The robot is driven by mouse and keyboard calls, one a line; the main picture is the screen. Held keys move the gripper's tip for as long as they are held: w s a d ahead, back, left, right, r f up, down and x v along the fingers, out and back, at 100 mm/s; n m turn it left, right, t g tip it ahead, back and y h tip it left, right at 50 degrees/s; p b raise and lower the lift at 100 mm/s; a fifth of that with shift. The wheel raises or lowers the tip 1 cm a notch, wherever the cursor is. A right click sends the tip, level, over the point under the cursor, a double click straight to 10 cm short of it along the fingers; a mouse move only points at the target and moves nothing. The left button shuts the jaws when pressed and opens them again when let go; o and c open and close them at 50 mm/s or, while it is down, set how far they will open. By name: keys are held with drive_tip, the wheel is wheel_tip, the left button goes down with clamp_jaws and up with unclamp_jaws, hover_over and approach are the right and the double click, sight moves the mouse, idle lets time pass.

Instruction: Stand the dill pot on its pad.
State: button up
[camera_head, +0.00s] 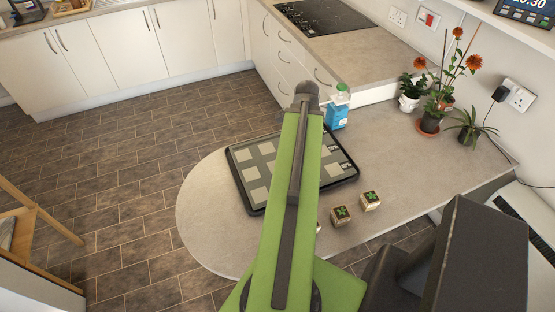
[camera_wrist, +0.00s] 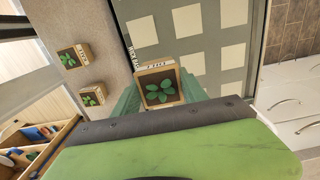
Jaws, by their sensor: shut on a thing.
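In the wrist view my gripper (camera_wrist: 158,92) is shut on a small square wooden herb pot (camera_wrist: 160,70) with dark soil and green leaves. Its white label is too small to read, so I cannot confirm that it is the dill pot. The held pot is in front of the dark tray (camera_wrist: 188,30), which has rows of pale square pads (camera_wrist: 187,20); its height above the tray is unclear. In the head view the tray (camera_head: 241,183) lies on the counter, partly behind my arm. My gripper and the held pot are hidden there.
Two similar pots (camera_head: 340,215) (camera_head: 370,200) stand on the counter near the tray; part of another shows beside my arm. Potted plants (camera_head: 431,121) stand at the back right. The rounded counter end (camera_head: 205,205) is clear.

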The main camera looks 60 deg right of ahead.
drive_tip(key=w+f+b, duration=0.1)
drive_tip(key=w+f, duration=0.1)
drive_tip(key=w, duration=0.1)
drive_tip(key=w+f+b, duration=0.2)
drive_tip(key=w, duration=0.1)
drive_tip(key=w+f+b, duration=0.2)
drive_tip(key=w, duration=0.2)
drive_tip(key=shift+a+f, duration=0.15)
drive_tip(key=shift+a, duration=0.05)
drive_tip(key=shift+w, duration=0.1)
wheel_tip(320, 180, down, 4)
drive_tip(key=b, duration=0.4)
drive_tip(key=shift+f, duration=0.2)
drive_tip(key=shift+r, duration=0.25)
drive_tip(key=shift+f, duration=0.2)
drive_tip(key=o, duration=1.4)
drive_tip(key=shift+r, duration=0.1)
wheel_tip(320, 180, up, 12)
drive_tip(key=p, duration=1.2)
drive_tip(key=shift+r, duration=0.15)
